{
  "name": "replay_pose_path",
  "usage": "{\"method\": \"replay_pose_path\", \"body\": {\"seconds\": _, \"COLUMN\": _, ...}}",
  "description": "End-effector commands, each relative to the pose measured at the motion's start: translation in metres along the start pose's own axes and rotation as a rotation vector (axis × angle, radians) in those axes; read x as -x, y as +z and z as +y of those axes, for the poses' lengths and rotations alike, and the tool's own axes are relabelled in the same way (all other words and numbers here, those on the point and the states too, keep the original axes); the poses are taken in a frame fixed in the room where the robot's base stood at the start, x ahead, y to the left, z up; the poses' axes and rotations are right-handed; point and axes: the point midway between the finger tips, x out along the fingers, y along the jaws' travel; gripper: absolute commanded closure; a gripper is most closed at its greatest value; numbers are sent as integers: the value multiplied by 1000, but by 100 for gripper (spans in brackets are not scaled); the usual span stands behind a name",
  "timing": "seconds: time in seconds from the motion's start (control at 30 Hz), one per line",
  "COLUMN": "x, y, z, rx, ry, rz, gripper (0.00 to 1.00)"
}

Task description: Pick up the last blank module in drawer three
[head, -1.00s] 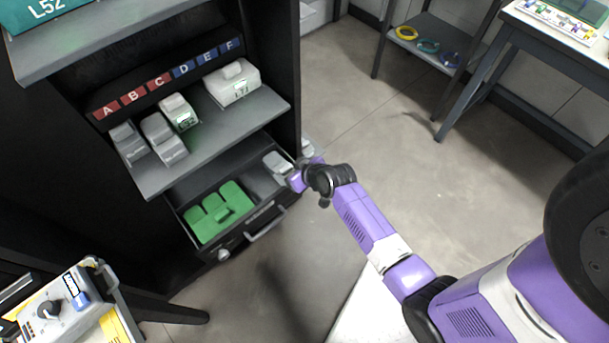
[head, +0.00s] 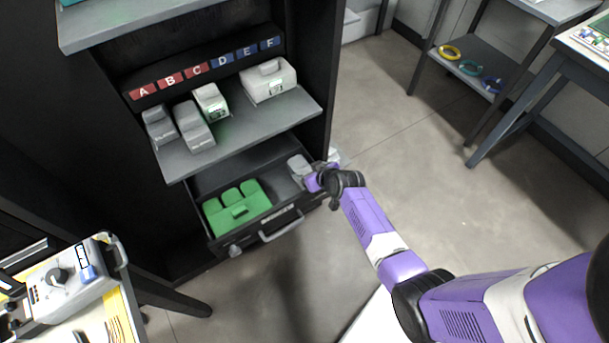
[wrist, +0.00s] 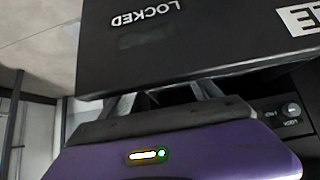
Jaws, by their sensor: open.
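An open drawer (head: 285,222) under the shelf holds a pale grey module (head: 297,166) at its right end and a green insert with raised blocks (head: 238,206) at its left. My gripper (head: 318,180) is at the drawer's right end, just beside the grey module. My own wrist partly hides the module there. In the wrist view my gripper (wrist: 165,97) has its two fingers apart, with their tips behind the edge of a dark panel marked "LOCKED" (wrist: 200,50). No module shows between the fingers.
The shelf (head: 240,130) above the drawer carries several grey and white modules below labels A to F. The drawer handle (head: 282,228) sticks out in front. A bench with a grey device (head: 70,285) stands at lower left. Floor (head: 400,150) to the right is clear.

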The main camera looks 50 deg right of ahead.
Motion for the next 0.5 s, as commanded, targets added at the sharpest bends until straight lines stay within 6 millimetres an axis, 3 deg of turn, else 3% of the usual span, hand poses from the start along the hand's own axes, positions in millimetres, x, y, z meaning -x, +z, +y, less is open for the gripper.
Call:
{"method": "replay_pose_path", "body": {"seconds": 0.13, "x": 0, "y": 0, "z": 0, "rx": 0, "ry": 0, "rz": 0, "gripper": 29}}
{"method": "replay_pose_path", "body": {"seconds": 0.5, "x": 1, "y": 0, "z": 0, "rx": 0, "ry": 0, "rz": 0, "gripper": 100}}
